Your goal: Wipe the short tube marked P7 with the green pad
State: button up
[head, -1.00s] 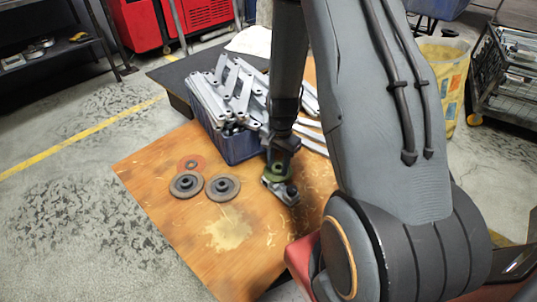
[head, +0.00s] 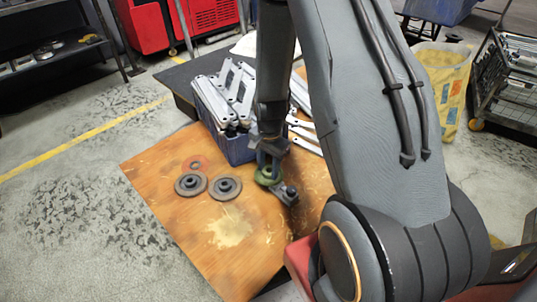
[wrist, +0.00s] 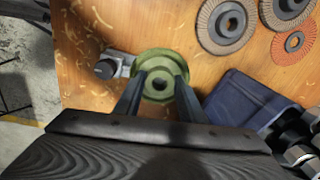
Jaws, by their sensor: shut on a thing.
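My gripper (head: 268,164) is shut on a round green pad (head: 267,179) above the wooden table top. In the wrist view the fingers (wrist: 157,88) grip the raised middle of the green pad (wrist: 176,59). A short grey piece with a dark round end (head: 286,193) lies just right of the pad in the head view. It shows left of the pad in the wrist view (wrist: 109,65), close to its rim. It may be the tube, but no P7 mark is readable. I cannot tell whether pad and piece touch.
Two grey flap discs (head: 224,187) and a small reddish disc (head: 196,164) lie on the wooden table top (head: 205,260). A blue bin (head: 237,147) full of galvanized brackets (head: 222,92) stands behind. The table's front left is clear.

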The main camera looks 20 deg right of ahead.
jog(key=shift+r+p, duration=2.15)
jog(key=shift+r, duration=0.5)
